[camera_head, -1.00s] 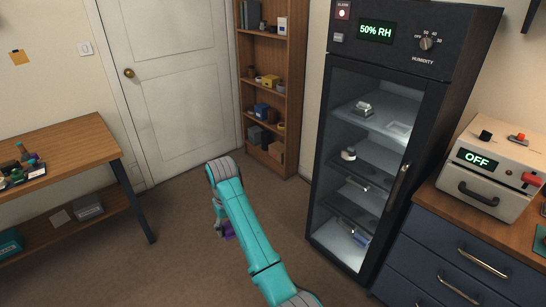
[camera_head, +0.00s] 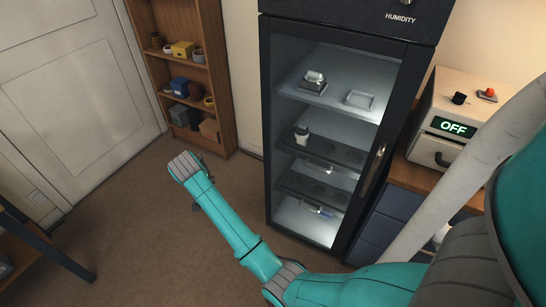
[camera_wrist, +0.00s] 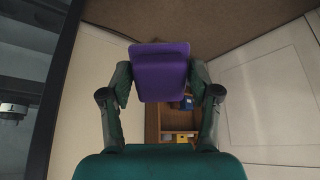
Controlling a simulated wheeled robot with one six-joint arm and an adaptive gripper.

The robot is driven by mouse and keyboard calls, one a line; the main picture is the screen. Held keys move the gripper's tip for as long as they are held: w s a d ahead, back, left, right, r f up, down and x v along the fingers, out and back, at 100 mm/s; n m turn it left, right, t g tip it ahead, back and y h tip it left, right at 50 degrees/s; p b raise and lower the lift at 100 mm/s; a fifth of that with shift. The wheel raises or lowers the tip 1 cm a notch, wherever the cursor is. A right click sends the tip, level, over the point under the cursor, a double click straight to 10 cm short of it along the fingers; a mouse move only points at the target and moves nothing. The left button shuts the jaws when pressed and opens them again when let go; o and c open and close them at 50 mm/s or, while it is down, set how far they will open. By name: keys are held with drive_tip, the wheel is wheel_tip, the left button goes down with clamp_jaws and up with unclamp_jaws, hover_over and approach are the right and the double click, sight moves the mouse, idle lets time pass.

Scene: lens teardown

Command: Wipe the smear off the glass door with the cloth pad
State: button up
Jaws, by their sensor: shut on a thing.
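The purple cloth pad (camera_wrist: 161,72) is pinched between the two fingers of my gripper (camera_wrist: 160,88) in the wrist view. In the head view my forearm hides the pad and most of the gripper, which hang low in front of the shelf and left of the cabinet. The glass door (camera_head: 330,125) of the tall dark cabinet is shut, with its handle (camera_head: 374,170) on the right side. The pad is apart from the glass. I cannot make out a smear on the door. The cabinet edge (camera_wrist: 55,90) shows at the left of the wrist view.
A wooden shelf (camera_head: 216,100) with small boxes stands left of the cabinet, beside a white door (camera_head: 80,90). A counter with a beige device reading OFF (camera_head: 445,130) is right of the cabinet. A table leg (camera_head: 50,248) stands lower left. The brown floor (camera_head: 140,235) between is clear.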

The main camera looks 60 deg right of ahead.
drive_tip(key=s+d+m+h, duration=0.3)
drive_tip(key=s+d+h, duration=0.1)
drive_tip(key=d, duration=0.3)
drive_tip(key=m+g+h, duration=0.3)
drive_tip(key=m+h, duration=0.2)
drive_tip(key=h, duration=0.5)
approach(305, 143)
drive_tip(key=w, duration=0.3)
drive_tip(key=shift+w+d, duration=0.2)
drive_tip(key=shift+d, duration=0.95)
drive_tip(key=shift+w+d, duration=0.2)
drive_tip(key=shift+d, duration=1)
drive_tip(key=shift+d, duration=0.9)
drive_tip(key=shift+s+d+r, duration=0.1)
drive_tip(key=shift+s, duration=1.8)
drive_tip(key=shift+d, duration=0.15)
